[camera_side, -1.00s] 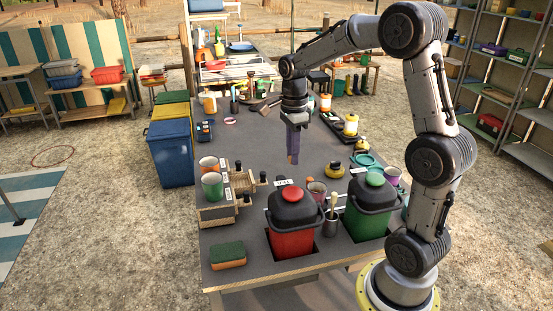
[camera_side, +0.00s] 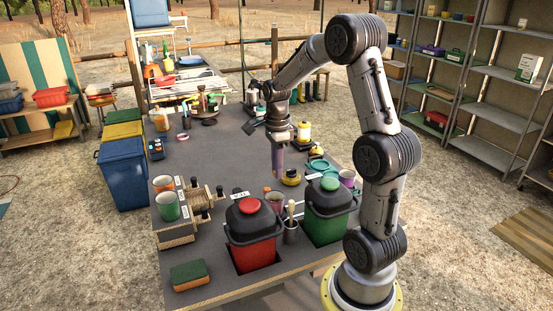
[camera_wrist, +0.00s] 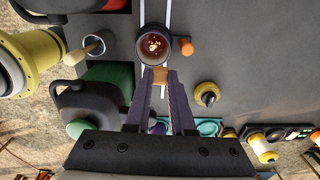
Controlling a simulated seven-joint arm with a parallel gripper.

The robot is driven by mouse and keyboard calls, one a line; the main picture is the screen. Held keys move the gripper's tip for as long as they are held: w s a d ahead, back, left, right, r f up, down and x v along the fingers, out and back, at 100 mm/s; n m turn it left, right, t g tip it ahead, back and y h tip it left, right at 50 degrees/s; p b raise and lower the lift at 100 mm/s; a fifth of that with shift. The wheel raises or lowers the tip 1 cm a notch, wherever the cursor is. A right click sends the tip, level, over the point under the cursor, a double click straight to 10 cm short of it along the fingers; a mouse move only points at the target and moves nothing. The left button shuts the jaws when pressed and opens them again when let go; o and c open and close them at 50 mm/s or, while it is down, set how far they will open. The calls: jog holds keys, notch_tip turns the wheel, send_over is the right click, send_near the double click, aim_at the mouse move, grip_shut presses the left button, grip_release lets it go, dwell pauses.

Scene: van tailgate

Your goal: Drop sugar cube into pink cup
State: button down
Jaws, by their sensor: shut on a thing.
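My gripper (camera_side: 278,174) points down in the side view, just above and behind a pinkish cup (camera_side: 276,203). In the wrist view my gripper (camera_wrist: 160,80) has its purple fingers shut on a small tan-brown cube (camera_wrist: 160,74), which looks like the sugar cube. The height of the cube above the rim is hard to tell. In the side view the cube is too small to make out.
A red canister (camera_side: 252,240) and a green canister (camera_side: 328,215) stand close to the cup, with a grey pot (camera_side: 291,232) holding a utensil between them. A yellow-topped item (camera_side: 291,178) is beside my gripper. The table's middle is clear.

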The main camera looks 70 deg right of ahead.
jog(key=shift+f, duration=0.4)
jog(key=c, duration=0.7)
grip_release()
notch_tip(320, 180, up, 14)
jog(key=shift+f, duration=0.1)
